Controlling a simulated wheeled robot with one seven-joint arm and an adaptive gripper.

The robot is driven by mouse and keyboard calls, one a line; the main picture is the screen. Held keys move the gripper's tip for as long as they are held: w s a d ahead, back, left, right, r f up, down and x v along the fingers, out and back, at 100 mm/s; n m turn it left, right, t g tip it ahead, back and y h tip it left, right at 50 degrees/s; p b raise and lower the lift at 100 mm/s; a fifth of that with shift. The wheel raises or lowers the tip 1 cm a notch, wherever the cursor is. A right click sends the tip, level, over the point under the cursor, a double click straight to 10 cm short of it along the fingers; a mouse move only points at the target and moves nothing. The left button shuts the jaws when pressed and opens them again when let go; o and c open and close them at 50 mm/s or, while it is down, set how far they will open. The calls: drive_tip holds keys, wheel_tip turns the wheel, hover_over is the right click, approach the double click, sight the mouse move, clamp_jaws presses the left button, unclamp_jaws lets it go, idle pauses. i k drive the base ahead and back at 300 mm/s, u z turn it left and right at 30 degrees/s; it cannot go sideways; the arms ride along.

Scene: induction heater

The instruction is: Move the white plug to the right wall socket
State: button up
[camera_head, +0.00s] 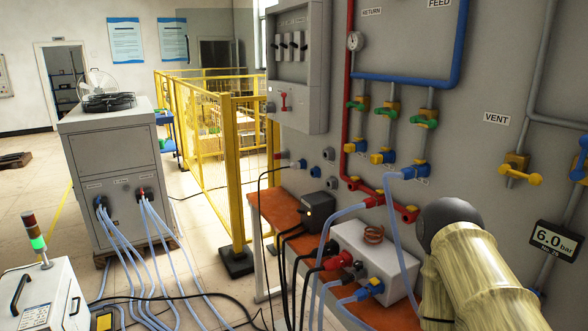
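Several small round sockets (329,154) sit on the grey wall panel below the control cabinet. A pale plug (297,165) with a dark cable sits at one of the left sockets; it is small, and I cannot tell for certain that it is the white plug. I cannot tell which one is the right wall socket. My arm comes in at the lower right, its cream link and dark joint in front of the panel. My gripper cannot be made out, so its hold on anything is not shown.
An orange-brown bench (277,218) along the wall carries a white box (372,262) with hoses and a small black box (320,205). Red and blue pipes with valves (385,157) cover the wall above. Cables hang before the bench. A yellow fence (236,170) stands behind.

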sight(294, 165)
drive_tip(key=u, duration=0.5)
drive_tip(key=i, duration=1.1)
drive_tip(key=u, duration=0.45)
